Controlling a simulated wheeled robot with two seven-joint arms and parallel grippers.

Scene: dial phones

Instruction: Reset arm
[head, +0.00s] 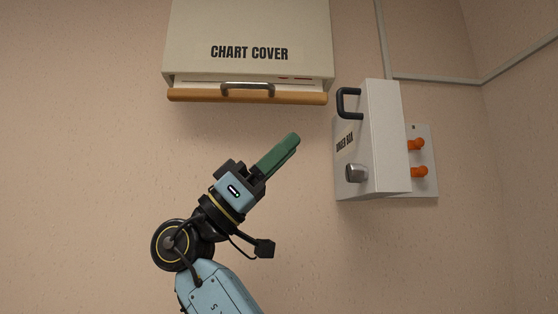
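My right gripper (294,142), with green fingers on a pale blue and black wrist, points up and to the right in front of the wall. Its fingers lie close together and look shut, with nothing seen between them. It is below the chart cover and left of the wall box, apart from both. My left gripper is not in view.
A cream box marked "CHART COVER" (249,30) hangs on the wall, with a wooden bar (200,96) and a metal handle (247,87). To the right, an open hinged cover (385,140) with a black handle (344,104) stands out beside orange knobs (419,171).

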